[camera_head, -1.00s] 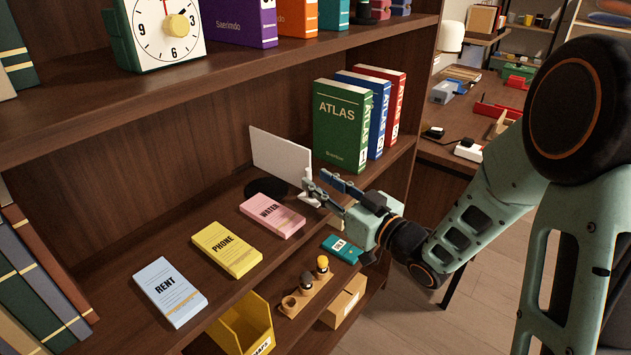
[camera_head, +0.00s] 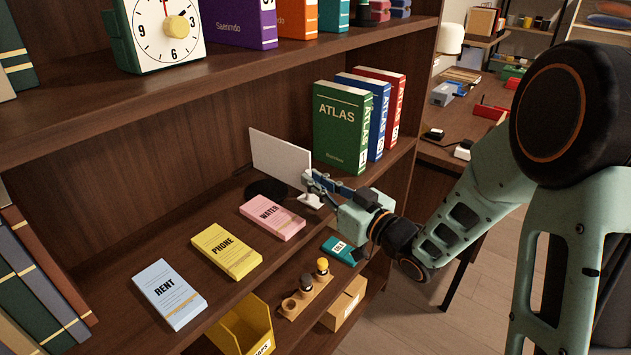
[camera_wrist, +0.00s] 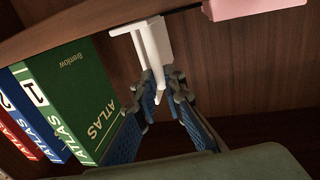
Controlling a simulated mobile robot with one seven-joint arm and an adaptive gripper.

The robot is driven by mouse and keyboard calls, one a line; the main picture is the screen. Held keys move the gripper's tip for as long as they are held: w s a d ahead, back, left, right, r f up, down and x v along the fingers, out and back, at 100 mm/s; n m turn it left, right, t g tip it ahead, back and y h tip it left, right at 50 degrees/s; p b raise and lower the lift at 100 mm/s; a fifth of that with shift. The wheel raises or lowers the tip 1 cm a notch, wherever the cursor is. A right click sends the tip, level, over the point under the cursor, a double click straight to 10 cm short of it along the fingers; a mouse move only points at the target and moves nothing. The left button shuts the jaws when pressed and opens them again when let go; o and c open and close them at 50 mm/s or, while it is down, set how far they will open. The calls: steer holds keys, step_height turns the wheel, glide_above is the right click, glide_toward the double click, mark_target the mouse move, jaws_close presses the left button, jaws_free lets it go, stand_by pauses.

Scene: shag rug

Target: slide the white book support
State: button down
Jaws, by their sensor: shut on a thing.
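The white book support (camera_head: 281,157) stands upright on the middle shelf, left of the green ATLAS book (camera_head: 341,125) with a gap between them. My gripper (camera_head: 313,182) is at the support's right edge, shut on it. In the wrist view the white support (camera_wrist: 154,45) reaches down between the blue finger pads of my gripper (camera_wrist: 163,95). Part of the support's lower right side is hidden behind my fingers in the head view.
Blue (camera_head: 376,112) and red (camera_head: 390,92) ATLAS books stand beside the green one. Pink WATER (camera_head: 272,217), yellow PHONE (camera_head: 227,251) and pale blue RENT (camera_head: 169,293) packs lie along the shelf front. A shelf (camera_head: 110,106) with a clock (camera_head: 163,32) overhangs from above.

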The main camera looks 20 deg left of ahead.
steer(key=w+d, duration=0.1)
steer(key=w, duration=0.3)
steer(key=w+d, duration=0.2)
steer(key=w, duration=0.2)
steer(key=w+d, duration=0.2)
steer(key=w, duration=0.2)
steer(key=shift+r, duration=0.1)
steer(key=shift+d, duration=0.1)
steer(key=c, duration=2.1)
jaws_free()
steer(key=shift+w, duration=0.15)
steer(key=shift+o, duration=0.4)
steer(key=v, duration=1.2)
